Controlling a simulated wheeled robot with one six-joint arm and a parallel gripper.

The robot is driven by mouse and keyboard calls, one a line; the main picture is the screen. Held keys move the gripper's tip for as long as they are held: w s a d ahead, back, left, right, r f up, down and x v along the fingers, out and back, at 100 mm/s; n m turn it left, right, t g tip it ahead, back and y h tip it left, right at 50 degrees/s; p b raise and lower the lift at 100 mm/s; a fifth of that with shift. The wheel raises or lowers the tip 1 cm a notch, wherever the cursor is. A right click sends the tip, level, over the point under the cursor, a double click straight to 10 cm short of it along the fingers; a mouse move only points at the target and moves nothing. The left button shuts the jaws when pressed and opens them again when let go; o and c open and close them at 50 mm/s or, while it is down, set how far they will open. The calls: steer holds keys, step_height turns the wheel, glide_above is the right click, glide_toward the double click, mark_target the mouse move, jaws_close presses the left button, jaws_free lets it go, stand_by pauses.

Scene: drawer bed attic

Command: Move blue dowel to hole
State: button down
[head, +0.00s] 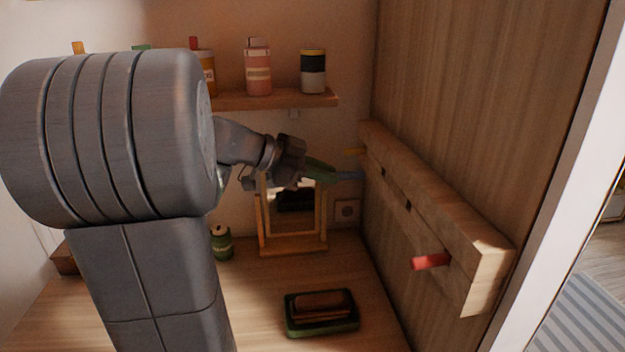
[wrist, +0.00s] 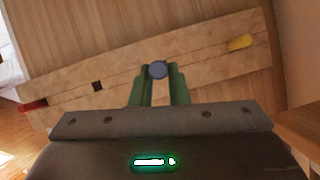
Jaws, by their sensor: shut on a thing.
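My gripper (head: 328,172) is shut on the blue dowel (head: 349,176), which points right toward the wooden rail (head: 440,218) on the panel. In the wrist view the dowel's round blue end (wrist: 158,70) shows between the green fingers (wrist: 158,88), in front of the rail (wrist: 205,72). The head view shows two dark square holes, one nearer the far end (head: 383,172) and one nearer the middle (head: 408,205). The wrist view shows one hole (wrist: 97,86), left of the dowel. Whether the dowel's far tip touches the rail cannot be told.
A red dowel (head: 430,261) sticks out near the rail's near end, a yellow dowel (head: 354,152) near its far end. Below are a framed mirror (head: 292,243), a green can (head: 222,244) and a dark tray (head: 322,325). A shelf (head: 275,98) holds several bottles.

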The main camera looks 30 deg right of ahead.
mark_target(339, 173)
steer(key=shift+s+d+b, duration=0.25)
steer(key=shift+d+b, duration=0.05)
steer(key=shift+d, duration=0.45)
steer(key=shift+s+d+b, duration=0.2)
steer(key=shift+d+b, duration=0.1)
steer(key=shift+d, duration=0.4)
steer(key=shift+b, duration=1.85)
stand_by(0.4)
steer(key=shift+s+d+b, duration=0.3)
steer(key=shift+d+b, duration=0.05)
steer(key=shift+d, duration=0.5)
steer(key=shift+s+d+b, duration=0.25)
steer(key=shift+d+b, duration=0.1)
steer(key=shift+d, duration=0.55)
steer(key=shift+s+d+b, duration=0.3)
steer(key=shift+d+b, duration=0.05)
steer(key=shift+d, duration=0.5)
steer(key=c, duration=1.3)
jaws_free()
steer(key=v, duration=1.3)
steer(key=shift+a+r+b, duration=0.25)
steer(key=shift+a+b, duration=0.05)
steer(key=shift+b, duration=0.05)
